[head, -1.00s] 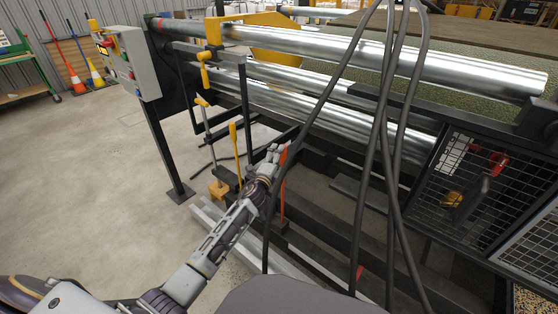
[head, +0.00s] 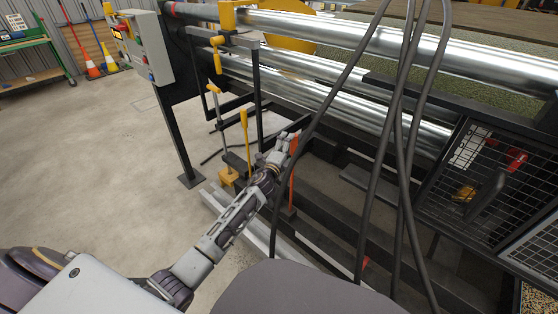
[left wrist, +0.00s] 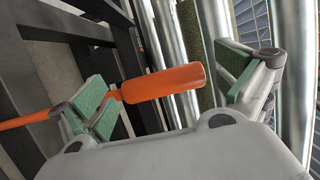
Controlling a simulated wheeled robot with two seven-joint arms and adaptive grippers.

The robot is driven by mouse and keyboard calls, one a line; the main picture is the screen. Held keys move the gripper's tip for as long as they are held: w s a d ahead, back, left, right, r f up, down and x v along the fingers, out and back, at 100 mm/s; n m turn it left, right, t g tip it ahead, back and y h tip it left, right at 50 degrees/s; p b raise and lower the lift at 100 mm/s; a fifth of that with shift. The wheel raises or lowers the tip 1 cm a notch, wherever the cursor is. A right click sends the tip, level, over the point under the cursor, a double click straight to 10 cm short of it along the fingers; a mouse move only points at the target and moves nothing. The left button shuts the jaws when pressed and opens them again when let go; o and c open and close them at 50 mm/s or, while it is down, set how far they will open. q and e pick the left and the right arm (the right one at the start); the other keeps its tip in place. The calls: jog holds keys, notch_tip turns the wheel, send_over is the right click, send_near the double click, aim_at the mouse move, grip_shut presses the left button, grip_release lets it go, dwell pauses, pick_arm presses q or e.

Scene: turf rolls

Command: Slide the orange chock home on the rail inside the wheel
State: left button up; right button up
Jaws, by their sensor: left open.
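An orange upright bar (head: 292,170) stands at the black frame in the head view; its lower end is near a dark beam. In the left wrist view an orange cylindrical grip (left wrist: 165,84) with a thin orange rod (left wrist: 25,120) lies across the space between my fingers. My left gripper (head: 285,141) is open beside the top of the orange bar. Its green-padded fingers also show in the left wrist view (left wrist: 165,88), one on each side of the grip's length. I cannot tell whether the left finger touches it. I cannot clearly make out the chock's body, rail or wheel. My right gripper is out of view.
Black cables (head: 385,150) hang in front of the frame, right of my left arm. Yellow-handled clamps (head: 245,125) and a yellow block (head: 228,177) stand left of the gripper. Steel rollers (head: 330,75) run behind. A mesh guard (head: 470,185) is at right. The floor (head: 100,150) at left is clear.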

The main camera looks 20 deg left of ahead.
pick_arm(q)
jog(key=s, duration=1.1)
jog(key=shift+s+r, duration=0.15)
jog(key=shift+s, duration=0.05)
jog(key=shift+a, duration=0.1)
dwell(1.2)
jog(key=s+a+f+n+g+y, duration=0.2)
jog(key=a+f+n+g+y, duration=0.25)
jog(key=n, duration=0.45)
jog(key=s+d+f+n+g+h, duration=0.3)
jog(key=s+d, duration=0.4)
jog(key=s, duration=0.1)
jog(key=s+d+f+n+g+h, duration=0.2)
jog(key=s+d+n+g+h, duration=0.15)
jog(key=s+d, duration=0.5)
jog(key=s+f+g, duration=0.1)
jog(key=s+f, duration=0.3)
jog(key=s, duration=0.2)
jog(key=s+d+f+g+p, duration=0.1)
jog(key=s+f, duration=0.3)
jog(key=s, duration=0.2)
jog(key=shift+s+f+h, duration=0.15)
jog(key=shift+s+h, duration=0.15)
jog(key=shift+s, duration=0.1)
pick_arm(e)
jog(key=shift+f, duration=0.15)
